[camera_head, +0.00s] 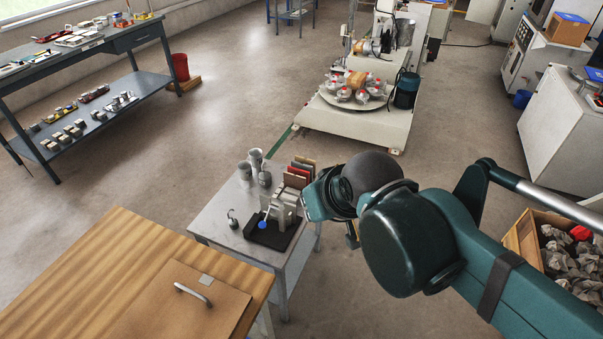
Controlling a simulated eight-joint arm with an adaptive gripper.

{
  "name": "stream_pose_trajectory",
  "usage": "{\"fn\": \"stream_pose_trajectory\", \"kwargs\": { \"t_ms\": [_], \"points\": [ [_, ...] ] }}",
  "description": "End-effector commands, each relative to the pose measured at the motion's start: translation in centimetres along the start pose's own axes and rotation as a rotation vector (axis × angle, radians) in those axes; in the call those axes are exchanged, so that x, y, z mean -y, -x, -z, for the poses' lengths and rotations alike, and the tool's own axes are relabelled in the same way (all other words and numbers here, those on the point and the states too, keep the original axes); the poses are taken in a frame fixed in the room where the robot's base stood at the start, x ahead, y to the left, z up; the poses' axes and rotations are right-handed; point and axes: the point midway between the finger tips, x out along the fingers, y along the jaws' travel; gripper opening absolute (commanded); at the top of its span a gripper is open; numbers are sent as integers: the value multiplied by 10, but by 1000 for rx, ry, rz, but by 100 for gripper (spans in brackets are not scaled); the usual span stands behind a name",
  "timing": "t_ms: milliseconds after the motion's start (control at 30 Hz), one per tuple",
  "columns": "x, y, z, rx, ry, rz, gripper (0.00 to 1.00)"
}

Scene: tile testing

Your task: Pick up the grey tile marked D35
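Several upright tile-like slabs (299,174), reddish, brown and dark, stand in a row at the back right of the small grey table (215,215). No marking is readable at this size, and I cannot pick out a grey tile marked D35. The end of my teal arm is just right of the slabs, over the table's right edge. A small dark part (352,236) hangs below it and may belong to my gripper. The fingers cannot be made out, nor whether they hold anything.
A pale grey device (285,207) on a black tray, with a blue ball (263,225), stands beside the slabs. Grey cylinders (256,160) stand at the table's back. A wooden bench (130,245) is at front left, a crate of rubble (525,238) at right.

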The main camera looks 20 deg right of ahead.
Motion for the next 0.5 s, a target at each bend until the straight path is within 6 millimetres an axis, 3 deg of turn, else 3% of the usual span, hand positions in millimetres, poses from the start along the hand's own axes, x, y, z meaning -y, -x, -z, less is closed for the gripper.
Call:
{"fn": "stream_pose_trajectory", "kwargs": {
  "t_ms": [67, 500],
  "points": [
    [0, 0, 0, 0, 0, 0, 21],
    [0, 0, 0, 0, 0, 0, 78]
  ]
}}
